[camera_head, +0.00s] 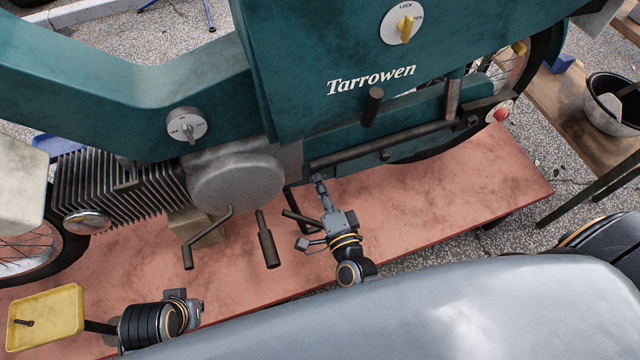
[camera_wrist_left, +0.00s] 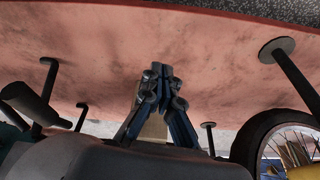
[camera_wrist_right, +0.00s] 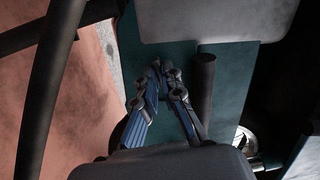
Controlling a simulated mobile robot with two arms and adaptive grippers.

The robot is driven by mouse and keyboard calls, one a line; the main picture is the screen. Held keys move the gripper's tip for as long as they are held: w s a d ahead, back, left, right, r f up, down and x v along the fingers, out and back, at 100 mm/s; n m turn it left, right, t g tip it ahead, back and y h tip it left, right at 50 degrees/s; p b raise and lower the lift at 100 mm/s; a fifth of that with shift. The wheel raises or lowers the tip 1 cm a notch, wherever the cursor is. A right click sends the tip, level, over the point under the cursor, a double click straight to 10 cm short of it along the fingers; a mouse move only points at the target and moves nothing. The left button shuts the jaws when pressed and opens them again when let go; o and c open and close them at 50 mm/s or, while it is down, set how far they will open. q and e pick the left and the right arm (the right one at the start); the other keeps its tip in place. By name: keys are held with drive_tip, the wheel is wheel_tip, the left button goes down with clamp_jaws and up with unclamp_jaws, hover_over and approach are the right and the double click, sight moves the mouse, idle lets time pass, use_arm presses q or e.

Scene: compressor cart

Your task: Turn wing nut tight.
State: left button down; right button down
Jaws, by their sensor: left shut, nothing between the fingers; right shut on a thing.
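I cannot make out a wing nut for certain in any view. A teal motorcycle-like machine (camera_head: 440,95) marked "Tarrowen" has a white dial with a yellow lever (camera_head: 406,27), marked LOCK, and a second pale dial (camera_head: 187,127) with a grey lever. My right gripper (camera_head: 319,180) is at the machine's lower side, just below the long dark bar (camera_head: 390,145). In the right wrist view its fingers (camera_wrist_right: 161,64) close beside a dark rod (camera_wrist_right: 205,85); what they hold is hidden. My left gripper (camera_wrist_left: 159,68) is shut and empty, low near the yellow tray (camera_head: 47,318).
The machine stands on a reddish platform (camera_head: 510,185). Dark pedals and levers (camera_head: 266,245) stick out below the round engine cover (camera_head: 236,182). A wooden block (camera_head: 200,228) sits under the engine. A bench (camera_head: 560,100) with a dark bucket (camera_head: 612,100) stands at right.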

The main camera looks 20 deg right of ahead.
use_arm(q)
drive_tip(key=shift+v, duration=0.85)
use_arm(e)
drive_tip(key=shift+m, duration=1.1)
use_arm(q)
drive_tip(key=shift+a, duration=0.1)
use_arm(e)
drive_tip(key=c, duration=1.5)
unclamp_jaws()
use_arm(q)
drive_tip(key=shift+r, duration=0.1)
drive_tip(key=shift+w, duration=0.1)
use_arm(e)
drive_tip(key=shift+s, duration=0.1)
